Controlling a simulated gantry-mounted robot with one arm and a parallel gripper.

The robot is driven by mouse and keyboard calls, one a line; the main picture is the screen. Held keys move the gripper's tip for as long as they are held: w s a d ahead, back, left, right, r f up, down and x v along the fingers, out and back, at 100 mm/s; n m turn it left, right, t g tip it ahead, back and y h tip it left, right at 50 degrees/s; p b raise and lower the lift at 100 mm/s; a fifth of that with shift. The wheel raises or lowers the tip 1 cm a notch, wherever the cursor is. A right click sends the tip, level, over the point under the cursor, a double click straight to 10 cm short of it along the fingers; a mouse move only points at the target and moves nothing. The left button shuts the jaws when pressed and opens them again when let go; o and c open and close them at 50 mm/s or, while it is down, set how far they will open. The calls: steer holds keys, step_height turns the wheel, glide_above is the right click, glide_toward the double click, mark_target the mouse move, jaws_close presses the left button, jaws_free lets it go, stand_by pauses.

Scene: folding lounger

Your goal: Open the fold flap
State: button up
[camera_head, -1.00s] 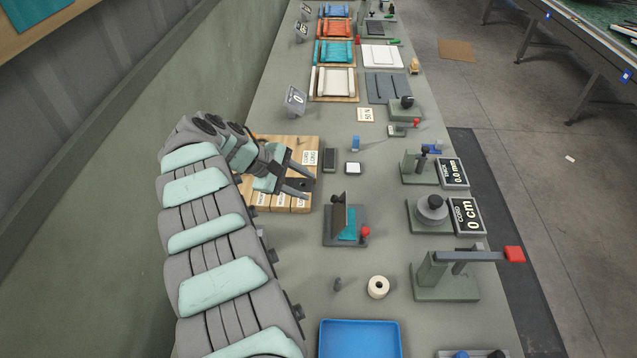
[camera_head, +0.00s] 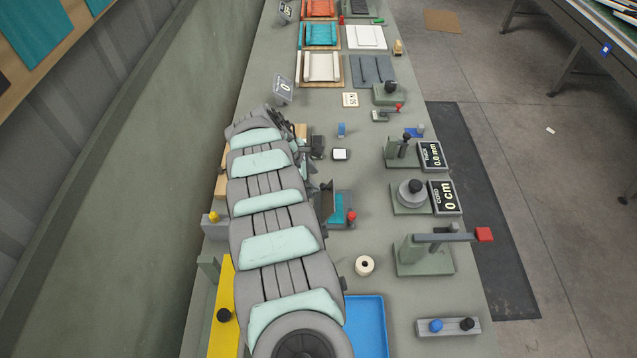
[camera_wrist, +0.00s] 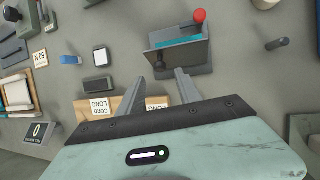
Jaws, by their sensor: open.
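The fold flap (camera_wrist: 165,40) is a thin dark plate standing up from a small grey base (camera_wrist: 195,69), with a teal piece (camera_wrist: 195,42) behind it and a red knob (camera_wrist: 199,16). In the head view the flap fixture's teal piece (camera_head: 338,208) and red knob (camera_head: 351,216) show just right of my arm, which hides part of the fixture. My gripper (camera_wrist: 164,78) is open in the wrist view. Whether a finger touches the base I cannot tell. The head view hides most of the gripper.
A wooden block (camera_wrist: 122,108) with labels lies under the gripper. A blue tray (camera_head: 366,325) and a tape roll (camera_head: 364,265) are nearer me. Gauges and a red-handled lever fixture (camera_head: 425,255) line the right edge. Small blocks (camera_head: 340,154) stand beyond the flap.

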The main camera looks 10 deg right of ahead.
mark_target(321, 187)
steer(key=b+x, duration=0.2)
steer(key=x, duration=0.2)
steer(key=shift+f+b, duration=0.3)
steer(key=shift+b, duration=0.05)
steer(key=shift+d+f, duration=0.15)
steer(key=shift+d, duration=0.05)
steer(key=shift+c, duration=0.3)
jaws_close()
stand_by(0.9)
